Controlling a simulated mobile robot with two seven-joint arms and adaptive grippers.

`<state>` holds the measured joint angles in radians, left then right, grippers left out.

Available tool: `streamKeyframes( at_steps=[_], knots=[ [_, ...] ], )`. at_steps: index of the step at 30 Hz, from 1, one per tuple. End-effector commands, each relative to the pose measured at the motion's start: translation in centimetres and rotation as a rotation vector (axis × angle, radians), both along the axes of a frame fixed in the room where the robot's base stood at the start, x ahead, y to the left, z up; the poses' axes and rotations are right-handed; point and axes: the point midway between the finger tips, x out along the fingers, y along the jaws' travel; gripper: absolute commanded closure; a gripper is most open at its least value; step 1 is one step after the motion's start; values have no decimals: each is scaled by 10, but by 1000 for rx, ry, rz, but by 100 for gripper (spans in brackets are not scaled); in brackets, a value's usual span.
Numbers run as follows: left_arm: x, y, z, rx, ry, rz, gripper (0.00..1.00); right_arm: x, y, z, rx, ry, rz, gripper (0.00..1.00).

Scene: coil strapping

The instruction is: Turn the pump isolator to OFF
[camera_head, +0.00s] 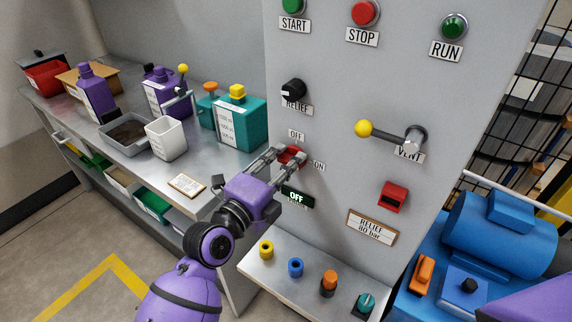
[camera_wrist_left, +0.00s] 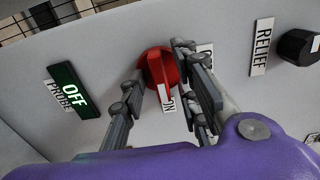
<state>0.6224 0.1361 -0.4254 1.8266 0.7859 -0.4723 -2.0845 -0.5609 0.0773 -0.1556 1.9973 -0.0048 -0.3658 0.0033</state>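The pump isolator is a red rotary knob (camera_head: 291,155) on the grey panel, with an OFF label (camera_head: 296,135) above it and an ON label (camera_head: 319,166) to its right. In the left wrist view the red knob (camera_wrist_left: 156,66) has a raised grip with a white mark pointing at the ON label (camera_wrist_left: 169,104). My left gripper (camera_head: 279,155) is at the knob, its fingers apart on either side of the grip; it also shows in the left wrist view (camera_wrist_left: 158,66). Contact cannot be told. The OFF label is mostly hidden behind a finger there. My right gripper is out of view.
A lit green OFF sign (camera_head: 296,195) sits below the knob, and a black RELIEF knob (camera_head: 293,90) above. A yellow-tipped VENT lever (camera_head: 385,133) and a red device (camera_head: 392,196) are to the right. A shelf (camera_head: 300,288) with small coloured parts juts out below.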

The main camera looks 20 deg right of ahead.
Motion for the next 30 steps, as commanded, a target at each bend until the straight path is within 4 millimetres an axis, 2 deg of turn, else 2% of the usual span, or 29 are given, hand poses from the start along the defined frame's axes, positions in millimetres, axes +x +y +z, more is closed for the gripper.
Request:
streamKeyframes(
  at_steps=[1,6,20,30],
  knots=[
    [0,0,0,0,0,0,80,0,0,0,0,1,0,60],
    [0,0,0,0,0,0,100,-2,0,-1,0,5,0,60],
    [0,0,1,-39,48,0,100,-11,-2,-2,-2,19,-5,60],
    [0,0,1,-192,246,-2,100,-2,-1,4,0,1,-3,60]
  ],
)
